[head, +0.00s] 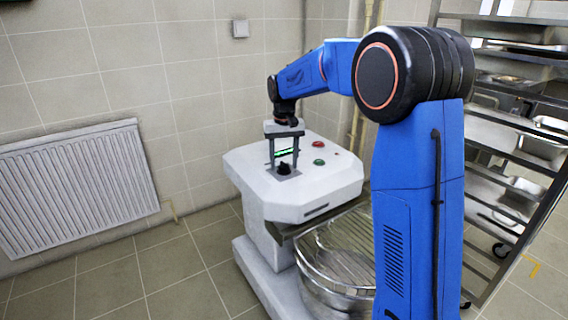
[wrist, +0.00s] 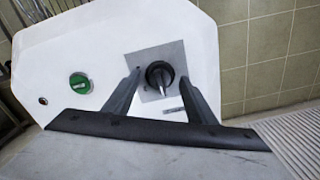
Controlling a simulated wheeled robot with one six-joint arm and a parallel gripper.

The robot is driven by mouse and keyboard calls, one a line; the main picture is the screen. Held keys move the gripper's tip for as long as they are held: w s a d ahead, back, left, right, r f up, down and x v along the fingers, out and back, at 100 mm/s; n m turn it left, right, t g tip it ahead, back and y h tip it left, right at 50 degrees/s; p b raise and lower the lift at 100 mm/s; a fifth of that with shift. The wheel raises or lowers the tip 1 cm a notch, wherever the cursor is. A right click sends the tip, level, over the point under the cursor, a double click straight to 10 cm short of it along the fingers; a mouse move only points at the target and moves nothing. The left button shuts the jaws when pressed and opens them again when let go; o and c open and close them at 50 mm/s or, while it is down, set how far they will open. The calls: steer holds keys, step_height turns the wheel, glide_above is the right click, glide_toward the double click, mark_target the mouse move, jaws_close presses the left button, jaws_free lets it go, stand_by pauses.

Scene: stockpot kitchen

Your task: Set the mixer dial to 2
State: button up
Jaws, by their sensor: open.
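The mixer (head: 300,180) is a white machine with a metal bowl (head: 338,250) below its head. Its dial (wrist: 160,75) is a black knob on a grey square plate (wrist: 153,58) in the wrist view. In the head view the dial (head: 284,168) is small and dark. My gripper (head: 284,173) points down over the dial. In the wrist view the gripper (wrist: 160,84) is open, with one finger on each side of the knob. I see a gap on both sides. The numbers around the dial are too small to read.
A green button (wrist: 80,83) sits beside the dial plate, and a red button (head: 318,144) shows in the head view. A white radiator (head: 75,185) is on the left wall. A metal rack (head: 515,130) with trays stands at the right. The floor at the left is clear.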

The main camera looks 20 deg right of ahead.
steer(key=shift+f, duration=0.35)
steer(key=shift+c, duration=0.2)
steer(key=c, duration=1)
steer(key=shift+m, duration=0.3)
steer(key=m, duration=0.5)
steer(key=shift+m, duration=0.3)
steer(key=m, duration=0.5)
steer(key=shift+m, duration=0.4)
